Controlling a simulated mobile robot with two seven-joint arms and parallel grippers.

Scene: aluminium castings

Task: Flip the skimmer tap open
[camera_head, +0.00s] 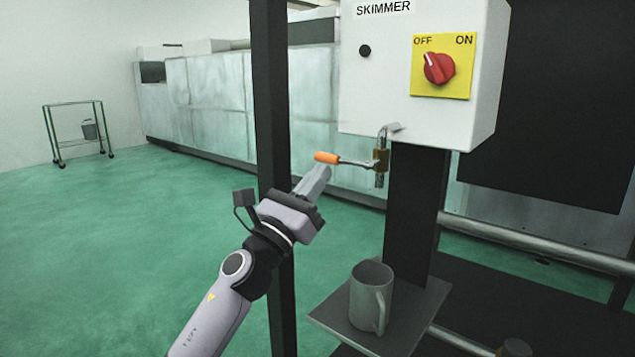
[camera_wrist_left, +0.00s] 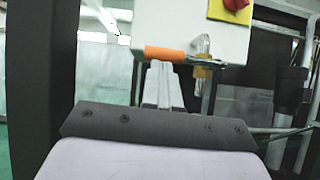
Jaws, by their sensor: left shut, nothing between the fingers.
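The skimmer tap (camera_head: 381,160) is a brass valve on a bent pipe under the white SKIMMER box (camera_head: 420,75). Its lever has an orange handle (camera_head: 327,158) that points left, roughly level. My left gripper (camera_head: 324,172) is shut and empty, its fingertips just below the orange handle. In the left wrist view the orange handle (camera_wrist_left: 165,53) crosses just past the fingertips (camera_wrist_left: 160,66), with the brass valve (camera_wrist_left: 203,70) to its right. I cannot tell whether the fingers touch the handle. My right gripper is not in view.
A grey mug (camera_head: 371,297) stands on a small shelf (camera_head: 424,312) below the tap. A dark post (camera_head: 271,90) rises behind my left gripper. The box carries a red knob (camera_head: 438,68) on a yellow plate. Metal rails run at the right. Green floor is open at the left.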

